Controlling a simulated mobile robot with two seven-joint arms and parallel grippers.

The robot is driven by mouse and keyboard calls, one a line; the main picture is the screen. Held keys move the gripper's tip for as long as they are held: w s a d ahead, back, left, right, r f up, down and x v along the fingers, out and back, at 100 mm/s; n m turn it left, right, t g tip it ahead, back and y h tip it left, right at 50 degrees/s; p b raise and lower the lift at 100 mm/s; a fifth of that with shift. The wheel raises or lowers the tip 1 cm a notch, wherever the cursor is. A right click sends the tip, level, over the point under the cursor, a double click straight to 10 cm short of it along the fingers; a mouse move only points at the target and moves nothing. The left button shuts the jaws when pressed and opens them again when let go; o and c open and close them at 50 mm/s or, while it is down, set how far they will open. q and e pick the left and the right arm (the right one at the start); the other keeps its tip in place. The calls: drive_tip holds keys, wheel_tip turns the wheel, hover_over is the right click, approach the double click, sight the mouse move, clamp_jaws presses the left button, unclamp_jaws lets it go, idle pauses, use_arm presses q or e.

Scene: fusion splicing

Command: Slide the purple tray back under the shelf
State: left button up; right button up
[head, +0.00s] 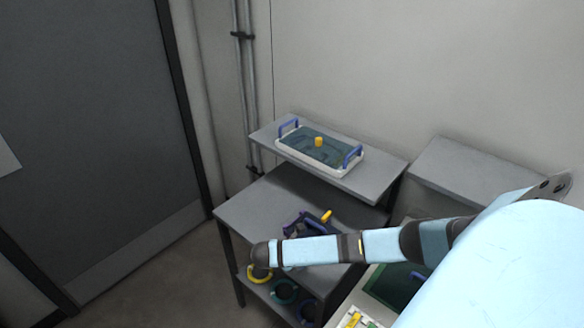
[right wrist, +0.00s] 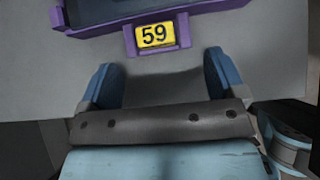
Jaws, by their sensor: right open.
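The purple tray (head: 298,222) sits on the grey table below the raised grey shelf (head: 374,184), partly hidden by my right arm in the head view. In the right wrist view the front rim of the purple tray (right wrist: 100,24) lies along the top, with a purple tab holding a yellow "59" label. My right gripper (right wrist: 160,78) is open and empty, its two blue fingers spread just short of the rim on either side of the tab. In the head view my right arm hides its fingers. My left gripper is in neither view.
A white tray with blue handles and a yellow knob (head: 319,141) stands on the raised shelf. The grey table (head: 248,212) has bare surface at its left. Yellow, teal and blue rings (head: 284,291) lie on the lower level. Another grey surface (head: 465,170) stands to the right.

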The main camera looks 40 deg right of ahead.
sight(323, 224)
drive_tip(key=shift+d, duration=0.1)
drive_tip(key=shift+w+d+p, duration=0.15)
drive_tip(key=shift+d+p, duration=0.4)
drive_tip(key=shift+d, duration=0.85)
drive_tip(key=shift+w+d, duration=0.15)
drive_tip(key=shift+d, duration=2.55)
drive_tip(key=shift+w+d, duration=0.15)
drive_tip(key=shift+d, duration=1.55)
drive_tip(key=shift+w+d, duration=0.15)
drive_tip(key=shift+d, duration=1.5)
drive_tip(key=shift+w+d+b, duration=0.15)
drive_tip(key=shift+d+b, duration=0.05)
drive_tip(key=shift+d, duration=1.4)
drive_tip(key=shift+w+d+b, duration=0.15)
drive_tip(key=shift+d+b, duration=0.05)
drive_tip(key=shift+d, duration=1.35)
drive_tip(key=shift+a+r+p, duration=0.15)
drive_tip(key=shift+a+p, duration=0.3)
drive_tip(key=a+p, duration=0.2)
drive_tip(key=a, duration=0.1)
drive_tip(key=a+p, duration=0.1)
drive_tip(key=a, duration=0.1)
drive_tip(key=shift+s+r, duration=0.25)
drive_tip(key=shift+r, duration=0.1)
drive_tip(key=a, duration=0.9)
drive_tip(key=s+a+r, duration=0.1)
drive_tip(key=a, duration=0.4)
drive_tip(key=shift+s, duration=0.1)
